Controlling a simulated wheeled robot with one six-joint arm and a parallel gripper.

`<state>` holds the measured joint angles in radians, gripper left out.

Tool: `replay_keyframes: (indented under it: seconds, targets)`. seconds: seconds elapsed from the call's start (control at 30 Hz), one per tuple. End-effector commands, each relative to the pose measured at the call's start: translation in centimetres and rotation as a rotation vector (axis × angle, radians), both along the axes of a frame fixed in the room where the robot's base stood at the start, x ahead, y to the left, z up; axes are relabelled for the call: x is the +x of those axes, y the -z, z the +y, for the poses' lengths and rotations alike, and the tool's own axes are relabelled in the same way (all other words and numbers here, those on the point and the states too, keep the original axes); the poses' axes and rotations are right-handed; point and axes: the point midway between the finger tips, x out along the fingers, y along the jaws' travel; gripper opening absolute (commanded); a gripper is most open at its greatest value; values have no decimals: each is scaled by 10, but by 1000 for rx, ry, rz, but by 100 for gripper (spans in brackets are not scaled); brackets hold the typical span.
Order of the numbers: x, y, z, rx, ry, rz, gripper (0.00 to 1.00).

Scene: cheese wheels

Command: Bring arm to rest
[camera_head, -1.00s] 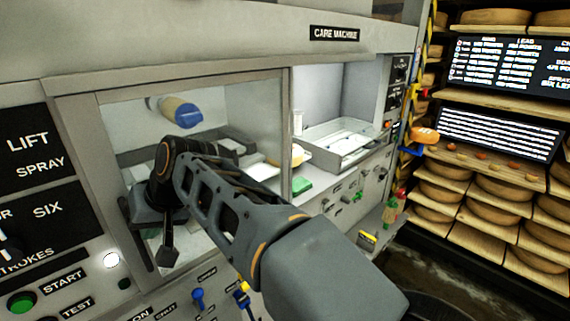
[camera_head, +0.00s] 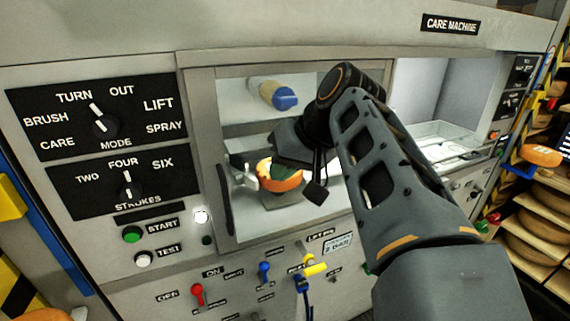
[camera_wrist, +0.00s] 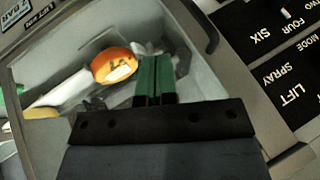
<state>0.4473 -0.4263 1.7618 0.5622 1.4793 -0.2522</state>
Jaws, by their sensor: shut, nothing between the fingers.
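My gripper (camera_head: 268,167) reaches into the window opening of the care machine (camera_head: 450,25), with my arm coming in from the right. In the wrist view its two green fingers (camera_wrist: 155,72) lie together with nothing between them. An orange cheese wheel (camera_head: 286,184) with a pale label sits inside the chamber, close to the fingertips. It also shows in the wrist view (camera_wrist: 114,66), just beside the fingers. I cannot tell whether the fingers touch it. My gripper's body and arm hide part of the chamber.
A blue-ended roller (camera_head: 284,98) hangs in the upper chamber. The opening's frame (camera_head: 200,150) stands close around my arm. Left are mode and strokes dials (camera_head: 104,125) and a green start button (camera_head: 132,235). Coloured levers (camera_head: 264,272) are below. Cheese shelves (camera_head: 530,225) stand at right.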

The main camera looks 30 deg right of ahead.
Motion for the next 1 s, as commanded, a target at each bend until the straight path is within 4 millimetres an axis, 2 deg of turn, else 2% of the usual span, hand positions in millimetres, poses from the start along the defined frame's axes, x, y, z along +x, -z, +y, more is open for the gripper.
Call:
replay_keyframes:
  seconds: [0.23,0.33,0.37,0.47,0.53,0.7,0.8,0.9,1.0]
  targets:
    - [-6,-9,-4,0,0,1,0]
    - [-1,-10,-9,-6,44,-12,0]
    - [2,-4,-13,-15,74,-10,0]
    - [8,37,-33,-65,189,40,0]
    - [8,76,-36,-125,233,84,0]
    - [-8,160,-19,-289,190,153,0]
    - [-23,197,-2,-370,102,174,0]
    - [-40,222,17,-424,-2,192,0]
    - [-46,225,30,-432,-61,190,0]
